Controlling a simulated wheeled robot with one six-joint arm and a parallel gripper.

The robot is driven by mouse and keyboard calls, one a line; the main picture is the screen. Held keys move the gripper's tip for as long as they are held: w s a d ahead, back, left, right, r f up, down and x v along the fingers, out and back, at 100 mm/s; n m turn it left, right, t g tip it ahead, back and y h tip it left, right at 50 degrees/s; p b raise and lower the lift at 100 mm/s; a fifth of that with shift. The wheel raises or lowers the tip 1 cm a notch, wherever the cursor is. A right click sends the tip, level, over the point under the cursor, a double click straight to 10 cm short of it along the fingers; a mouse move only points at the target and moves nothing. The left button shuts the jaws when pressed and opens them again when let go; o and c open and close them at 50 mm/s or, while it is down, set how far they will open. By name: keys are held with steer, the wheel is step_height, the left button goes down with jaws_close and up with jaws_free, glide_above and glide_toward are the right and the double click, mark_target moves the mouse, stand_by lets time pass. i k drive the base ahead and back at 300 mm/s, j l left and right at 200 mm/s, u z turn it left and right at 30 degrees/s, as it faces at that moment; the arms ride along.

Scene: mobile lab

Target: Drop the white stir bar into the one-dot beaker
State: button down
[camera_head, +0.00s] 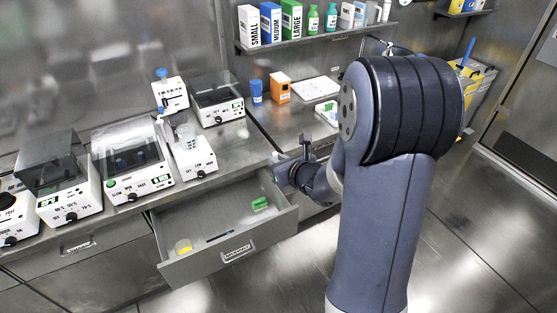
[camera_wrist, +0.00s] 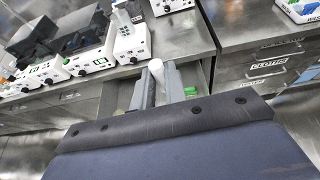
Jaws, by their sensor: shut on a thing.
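A white rod-like piece (camera_wrist: 156,72), which looks like the white stir bar, stands between the fingers of my gripper (camera_wrist: 157,84) in the wrist view. The gripper is shut on it. In the head view my gripper (camera_head: 306,146) is in front of the bench edge, above and beside the right end of the open drawer; the stir bar cannot be made out there. A clear beaker (camera_head: 186,133) stands on a white stirrer (camera_head: 195,156) on the bench, left of my gripper and apart from it. I cannot read any dot on the beaker.
The open drawer (camera_head: 277,226) holds a green item (camera_head: 260,204), a yellow item (camera_head: 183,246) and a dark thin item. Several white lab devices line the bench left. A shelf (camera_head: 330,37) with boxes and bottles hangs behind. The floor at right is clear.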

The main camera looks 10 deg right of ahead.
mark_target(194, 145)
steer(key=i+j+z, duration=0.15)
steer(key=i+z, duration=0.25)
steer(key=i, duration=0.5)
